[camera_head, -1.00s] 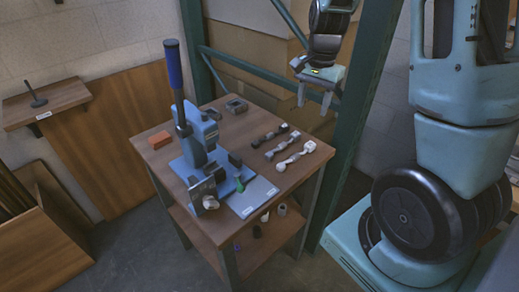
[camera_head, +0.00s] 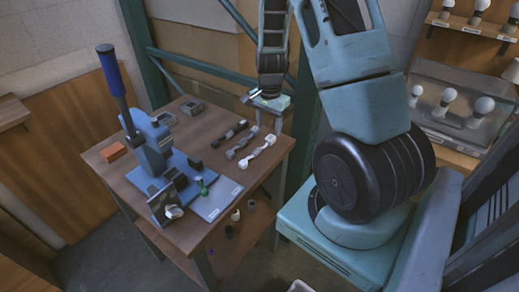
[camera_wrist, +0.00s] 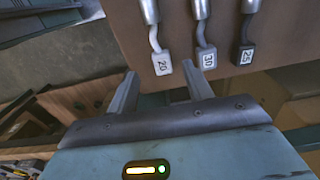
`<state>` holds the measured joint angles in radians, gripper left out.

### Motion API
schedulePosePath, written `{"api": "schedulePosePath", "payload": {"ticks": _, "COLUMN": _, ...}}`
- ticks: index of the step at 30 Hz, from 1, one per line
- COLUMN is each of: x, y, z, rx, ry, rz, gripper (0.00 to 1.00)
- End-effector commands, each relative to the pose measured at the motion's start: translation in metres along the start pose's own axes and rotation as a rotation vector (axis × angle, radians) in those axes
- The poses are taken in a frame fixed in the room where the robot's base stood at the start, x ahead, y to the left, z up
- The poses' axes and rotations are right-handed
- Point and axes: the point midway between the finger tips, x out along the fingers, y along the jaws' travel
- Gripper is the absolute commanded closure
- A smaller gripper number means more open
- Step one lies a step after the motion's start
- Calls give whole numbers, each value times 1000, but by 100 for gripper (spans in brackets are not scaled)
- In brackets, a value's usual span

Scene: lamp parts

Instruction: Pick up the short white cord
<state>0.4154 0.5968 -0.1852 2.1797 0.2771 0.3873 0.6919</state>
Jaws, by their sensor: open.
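The white cord (camera_head: 257,152) lies twisted on the table's right part, closest to the front of three cords. In the wrist view its end is a pale tag marked 20 (camera_wrist: 162,64). A grey cord (camera_head: 242,142), tagged 30 (camera_wrist: 207,58), and a black cord (camera_head: 230,132), tagged 25 (camera_wrist: 246,54), lie beside it. My gripper (camera_head: 268,120) is open and empty over the table's right edge, near the cords' ends. In the wrist view my fingers (camera_wrist: 160,86) are spread, with the 20 tag just beyond the gap between them.
The wooden table (camera_head: 215,165) also holds a blue press (camera_head: 155,150) with a tall lever, an orange block (camera_head: 113,152) and small grey boxes (camera_head: 192,107). A green post (camera_head: 305,110) stands behind my arm. Shelves with bulbs (camera_head: 449,95) are at the right.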

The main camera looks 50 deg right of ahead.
Motion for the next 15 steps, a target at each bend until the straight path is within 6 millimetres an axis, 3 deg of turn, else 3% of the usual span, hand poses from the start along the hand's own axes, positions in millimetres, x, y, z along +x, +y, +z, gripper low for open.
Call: {"api": "schedulePosePath", "payload": {"ticks": 15, "x": 52, "y": -1, "z": 0, "rx": -1, "ry": -1, "rz": 0, "gripper": 49}}
